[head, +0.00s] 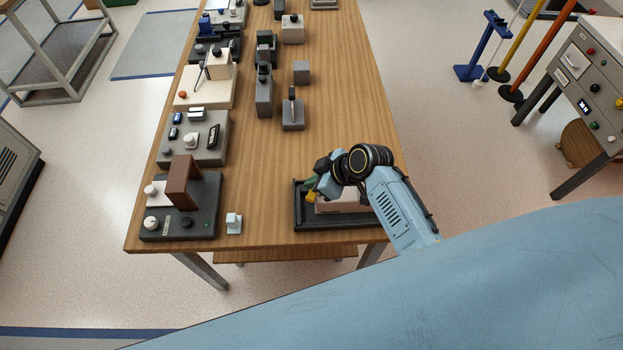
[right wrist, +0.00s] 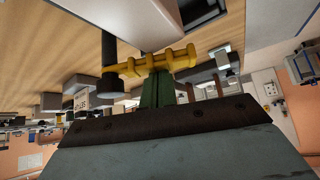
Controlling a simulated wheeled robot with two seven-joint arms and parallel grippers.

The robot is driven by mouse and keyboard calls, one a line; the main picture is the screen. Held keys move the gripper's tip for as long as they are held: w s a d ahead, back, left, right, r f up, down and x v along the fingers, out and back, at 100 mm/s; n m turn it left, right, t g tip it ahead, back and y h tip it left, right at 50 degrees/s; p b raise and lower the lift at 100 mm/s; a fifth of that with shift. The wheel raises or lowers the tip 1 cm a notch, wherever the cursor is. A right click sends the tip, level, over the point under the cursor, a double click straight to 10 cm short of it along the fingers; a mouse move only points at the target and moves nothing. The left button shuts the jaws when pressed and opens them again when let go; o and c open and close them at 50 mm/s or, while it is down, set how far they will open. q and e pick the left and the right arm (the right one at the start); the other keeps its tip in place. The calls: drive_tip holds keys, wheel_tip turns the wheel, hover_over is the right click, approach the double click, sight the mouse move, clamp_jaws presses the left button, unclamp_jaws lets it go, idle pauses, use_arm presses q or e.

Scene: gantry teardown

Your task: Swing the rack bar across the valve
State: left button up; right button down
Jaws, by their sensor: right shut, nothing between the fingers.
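A pinkish block (head: 341,205) lies in the tray, partly hidden by my right arm. My left gripper is not in view.
A dark base (head: 205,211) with a brown upright slab (head: 181,184) and white knobs stands at the near left. Several devices line the table's left side. A grey block with a dark lever (head: 291,113) stands mid-table. The wooden table (head: 345,120) is clear along its right side.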

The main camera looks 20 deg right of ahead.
drive_tip(key=shift+s+d+n+g+y, duration=0.3)
drive_tip(key=shift+d+n+g, duration=0.25)
drive_tip(key=shift+n, duration=0.45)
drive_tip(key=shift+s+d+f+n+g+y+b, duration=0.15)
drive_tip(key=shift+d+n+g+y+b, duration=0.15)
drive_tip(key=shift+n+g+b, duration=0.35)
drive_tip(key=shift+s+d+n, duration=0.1)
drive_tip(key=shift+s+n, duration=0.05)
drive_tip(key=shift+n, duration=0.2)
drive_tip(key=shift+s+d, duration=0.1)
drive_tip(key=shift+s, duration=0.05)
wheel_tip(320, 180, up, 8)
drive_tip(key=d, duration=0.2)
drive_tip(key=shift+s+p, duration=0.3)
drive_tip(key=shift+p, duration=0.05)
